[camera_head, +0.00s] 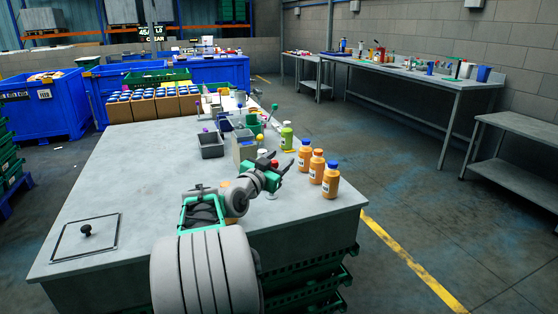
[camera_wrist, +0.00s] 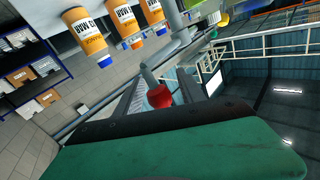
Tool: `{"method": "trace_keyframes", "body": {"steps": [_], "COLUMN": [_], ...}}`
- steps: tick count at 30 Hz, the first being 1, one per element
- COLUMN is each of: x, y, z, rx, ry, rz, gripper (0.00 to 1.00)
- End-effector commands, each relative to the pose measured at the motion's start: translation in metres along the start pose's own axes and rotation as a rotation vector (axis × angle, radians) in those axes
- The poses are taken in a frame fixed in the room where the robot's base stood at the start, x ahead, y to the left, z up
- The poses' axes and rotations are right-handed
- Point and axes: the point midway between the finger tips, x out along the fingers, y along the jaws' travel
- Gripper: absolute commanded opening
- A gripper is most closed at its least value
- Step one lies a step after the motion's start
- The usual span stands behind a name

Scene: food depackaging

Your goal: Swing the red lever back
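The red lever's knob (camera_head: 275,162) shows beside my gripper on the near table in the head view. In the wrist view the red knob (camera_wrist: 159,96) sits between the two fingers, with a grey rod beside it. My gripper (camera_head: 279,164) looks open, its dark fingers spread around the knob. In the wrist view the fingers (camera_wrist: 161,92) stand apart on either side of the knob. Whether either finger touches it I cannot tell. The lever's base is mostly hidden by my gripper.
Orange bottles (camera_head: 317,167) stand just right of my gripper, near the table's (camera_head: 130,185) right edge. A green bottle (camera_head: 286,136), a yellow knob (camera_head: 260,137) and a grey bin (camera_head: 210,145) lie beyond it. A flat lid with a black knob (camera_head: 86,231) is at the left front.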

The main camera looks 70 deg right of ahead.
Motion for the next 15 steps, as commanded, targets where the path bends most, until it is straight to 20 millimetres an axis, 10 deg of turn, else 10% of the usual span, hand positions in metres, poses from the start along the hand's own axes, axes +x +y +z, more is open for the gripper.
{"method": "trace_keyframes", "body": {"steps": [15], "x": [0.0], "y": [0.0006], "z": [0.0002], "rx": [0.0], "ry": [-0.001], "rz": [0.001], "gripper": [0.05]}}
